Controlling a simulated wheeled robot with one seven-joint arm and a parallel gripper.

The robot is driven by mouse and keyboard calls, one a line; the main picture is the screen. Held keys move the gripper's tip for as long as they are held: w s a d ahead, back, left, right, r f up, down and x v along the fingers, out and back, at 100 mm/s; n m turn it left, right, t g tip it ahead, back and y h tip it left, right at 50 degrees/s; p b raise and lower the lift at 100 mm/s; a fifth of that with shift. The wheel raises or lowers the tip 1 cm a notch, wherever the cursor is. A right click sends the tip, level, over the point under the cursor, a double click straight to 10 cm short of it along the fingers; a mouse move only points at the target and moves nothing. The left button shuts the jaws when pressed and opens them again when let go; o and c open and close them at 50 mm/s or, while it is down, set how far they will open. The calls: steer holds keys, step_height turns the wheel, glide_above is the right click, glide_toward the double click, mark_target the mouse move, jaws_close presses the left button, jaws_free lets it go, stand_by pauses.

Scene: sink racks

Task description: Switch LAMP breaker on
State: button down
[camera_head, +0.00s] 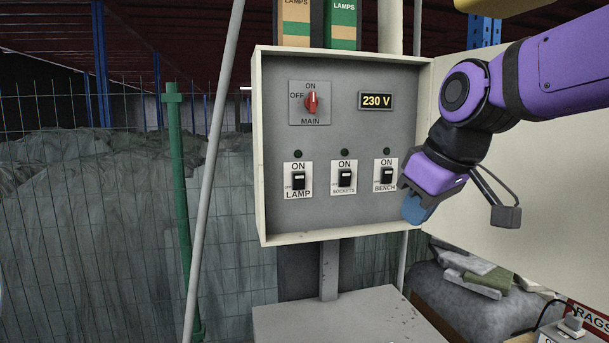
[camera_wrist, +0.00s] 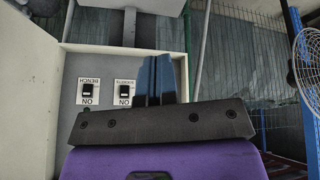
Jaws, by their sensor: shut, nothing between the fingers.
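The LAMP breaker (camera_head: 299,181) is a black switch on a white plate at the lower left of the grey panel (camera_head: 345,125), with a dark round indicator above it. The SOCKETS breaker (camera_head: 345,178) and BENCH breaker (camera_head: 387,176) sit to its right. The wrist view shows the BENCH breaker (camera_wrist: 88,91) and SOCKETS breaker (camera_wrist: 124,91) upside down; the LAMP breaker is hidden there. My gripper (camera_head: 415,211) has blue fingers and is shut and empty at the box's lower right edge, right of the BENCH breaker. Its fingers (camera_wrist: 153,80) also show in the wrist view.
The red MAIN knob (camera_head: 311,102) and a 230 V display (camera_head: 376,101) are on the upper panel. The box's open door (camera_head: 520,170) stands at the right, behind my arm. A wire fence (camera_head: 90,220) fills the left.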

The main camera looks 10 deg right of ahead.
steer(key=w+a+r+n+y, duration=0.1)
steer(key=w+n, duration=0.3)
steer(key=w, duration=0.5)
steer(key=w+a+r+n+y, duration=0.1)
steer(key=w+n, duration=0.3)
steer(key=w, duration=0.6)
steer(key=w+a+r+n+y, duration=0.1)
steer(key=w+r+n+y, duration=0.1)
steer(key=w, duration=0.8)
steer(key=shift+w+a+r+n+t, duration=0.15)
steer(key=shift+w+r+n+t, duration=0.15)
steer(key=shift+r+n, duration=0.65)
steer(key=shift+f, duration=0.2)
glide_toward(295, 187)
steer(key=f, duration=0.1)
steer(key=a+f, duration=0.2)
steer(key=shift+w+f, duration=0.25)
steer(key=shift+f, duration=0.05)
steer(key=shift+w+d+r, duration=0.1)
steer(key=shift+w+r, duration=0.05)
steer(key=shift+w, duration=0.65)
